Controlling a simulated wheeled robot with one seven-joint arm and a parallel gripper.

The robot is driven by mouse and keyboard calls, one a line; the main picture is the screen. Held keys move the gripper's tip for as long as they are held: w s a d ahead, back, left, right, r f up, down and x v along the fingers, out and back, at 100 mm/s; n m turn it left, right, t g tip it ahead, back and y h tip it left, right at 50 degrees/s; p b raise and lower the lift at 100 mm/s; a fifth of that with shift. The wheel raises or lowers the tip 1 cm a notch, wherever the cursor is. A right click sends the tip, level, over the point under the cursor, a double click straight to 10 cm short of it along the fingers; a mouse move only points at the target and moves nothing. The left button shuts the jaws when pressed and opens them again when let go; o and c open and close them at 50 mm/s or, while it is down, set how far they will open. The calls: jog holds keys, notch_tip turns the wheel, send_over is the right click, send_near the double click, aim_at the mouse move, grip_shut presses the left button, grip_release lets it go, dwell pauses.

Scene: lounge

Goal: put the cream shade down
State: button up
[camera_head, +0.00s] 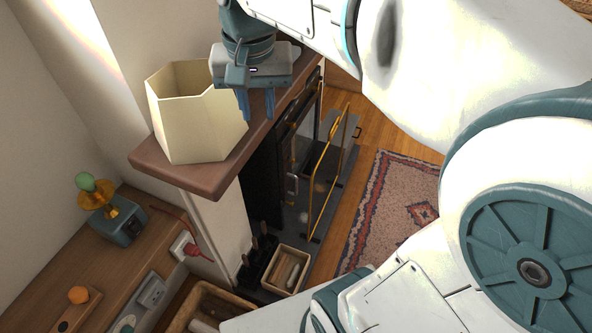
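The cream shade (198,125) is a faceted, open-topped shape near the front left end of the brown mantel shelf (205,180). It looks upright and appears to rest on the shelf. My gripper (256,104) is at the shade's right side, with its fingers pointing down. The two fingers are apart, and nothing shows held between them. The left finger overlaps the shade's right edge in the picture; I cannot tell whether it touches.
A fireplace with a gold-framed screen (328,170) stands under the shelf. A patterned rug (395,205) lies on the floor.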

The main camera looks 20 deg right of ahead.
jog(key=s+d+f+n+t, duration=0.2)
jog(key=s+d+f+n, duration=0.1)
jog(key=s+f, duration=0.5)
notch_tip(320, 180, down, 3)
jog(key=shift+s+d+f+n, duration=0.1)
jog(key=shift+s+d+n, duration=0.15)
jog(key=shift+d+n, duration=0.2)
